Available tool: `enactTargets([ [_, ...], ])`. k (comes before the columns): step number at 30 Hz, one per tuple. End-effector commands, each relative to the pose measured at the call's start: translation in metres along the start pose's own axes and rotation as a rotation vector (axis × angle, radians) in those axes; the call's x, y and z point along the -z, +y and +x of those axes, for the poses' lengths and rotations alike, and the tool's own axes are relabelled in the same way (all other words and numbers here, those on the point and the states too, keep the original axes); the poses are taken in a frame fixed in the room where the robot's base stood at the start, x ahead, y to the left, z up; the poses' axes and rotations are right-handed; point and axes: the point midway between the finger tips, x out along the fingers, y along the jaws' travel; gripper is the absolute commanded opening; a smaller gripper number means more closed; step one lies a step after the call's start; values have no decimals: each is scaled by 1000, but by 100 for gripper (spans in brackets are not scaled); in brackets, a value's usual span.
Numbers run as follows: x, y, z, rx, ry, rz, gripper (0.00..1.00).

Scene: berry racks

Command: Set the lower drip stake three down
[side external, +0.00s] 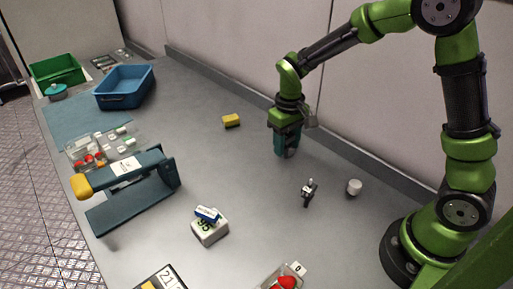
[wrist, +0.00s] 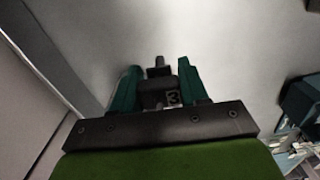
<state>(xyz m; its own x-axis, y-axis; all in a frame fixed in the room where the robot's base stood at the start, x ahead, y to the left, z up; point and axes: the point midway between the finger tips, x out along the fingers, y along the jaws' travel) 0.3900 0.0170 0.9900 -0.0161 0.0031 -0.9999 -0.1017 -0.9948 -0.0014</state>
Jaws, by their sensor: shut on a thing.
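My gripper (side external: 287,150) points down over the grey table, near the back wall. A small dark piece with a white top (side external: 309,188) stands on the table to the right of my gripper.
A white cup-like cylinder (side external: 354,187) stands at the right. A yellow block (side external: 231,120) lies to the left. A dark teal rack (side external: 132,190), a white box (side external: 210,232) with a blue item and a blue bin (side external: 124,86) stand farther left.

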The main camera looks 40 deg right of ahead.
Motion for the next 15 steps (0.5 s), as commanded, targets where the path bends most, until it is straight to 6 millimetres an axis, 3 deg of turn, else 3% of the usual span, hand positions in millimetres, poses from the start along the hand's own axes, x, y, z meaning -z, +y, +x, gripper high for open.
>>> enactTargets([
  [5, 10, -2, 6, -2, 16, -99, 16],
  [15, 89, -13, 13, -3, 17, -103, 16],
])
